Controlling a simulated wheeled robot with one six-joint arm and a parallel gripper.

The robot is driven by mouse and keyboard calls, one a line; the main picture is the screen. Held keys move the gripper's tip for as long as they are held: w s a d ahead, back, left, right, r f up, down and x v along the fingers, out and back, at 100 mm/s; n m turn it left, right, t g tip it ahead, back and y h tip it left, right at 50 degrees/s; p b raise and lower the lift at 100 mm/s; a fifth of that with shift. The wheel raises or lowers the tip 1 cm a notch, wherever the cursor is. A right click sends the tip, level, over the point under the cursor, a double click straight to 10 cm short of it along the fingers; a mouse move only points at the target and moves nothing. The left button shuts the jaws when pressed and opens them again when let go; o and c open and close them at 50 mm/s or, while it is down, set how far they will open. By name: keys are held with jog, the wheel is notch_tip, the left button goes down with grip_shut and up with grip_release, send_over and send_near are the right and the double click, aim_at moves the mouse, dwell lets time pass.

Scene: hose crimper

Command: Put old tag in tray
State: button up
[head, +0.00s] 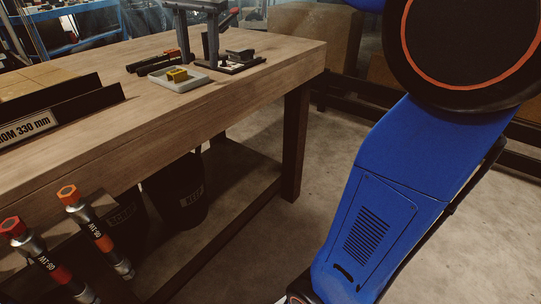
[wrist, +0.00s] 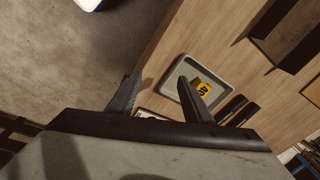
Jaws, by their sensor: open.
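A yellow tag (head: 177,74) lies in the small grey tray (head: 160,83) on the wooden workbench, near its right end in the head view. In the wrist view the tag (wrist: 201,87) shows dark figures that look like "40", and the tray (wrist: 183,66) surrounds it. I cannot tell from its look whether it is the old tag. My gripper (wrist: 158,92) is open, with nothing seen between its fingers. Its right finger overlaps the tray and partly hides it in the wrist view. The gripper is not visible in the head view.
A dark press-like stand (head: 212,40) rises from the workbench (head: 225,105) behind the tray. Black-handled tools (head: 152,62) lie nearby. A dark channel marked "330 mm" (head: 60,110) sits at left. Bins stand below the bench.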

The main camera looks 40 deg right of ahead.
jog(key=s+d+f+n+t, duration=0.1)
jog(key=s+f+n, duration=0.4)
jog(key=s+f, duration=0.6)
jog(key=s+d+f+n+t, duration=0.2)
jog(key=s+f+n, duration=0.2)
jog(key=s+f, duration=0.8)
notch_tip(320, 180, down, 5)
jog(key=shift+s+d+r+n, duration=0.2)
jog(key=shift+d+n, duration=0.2)
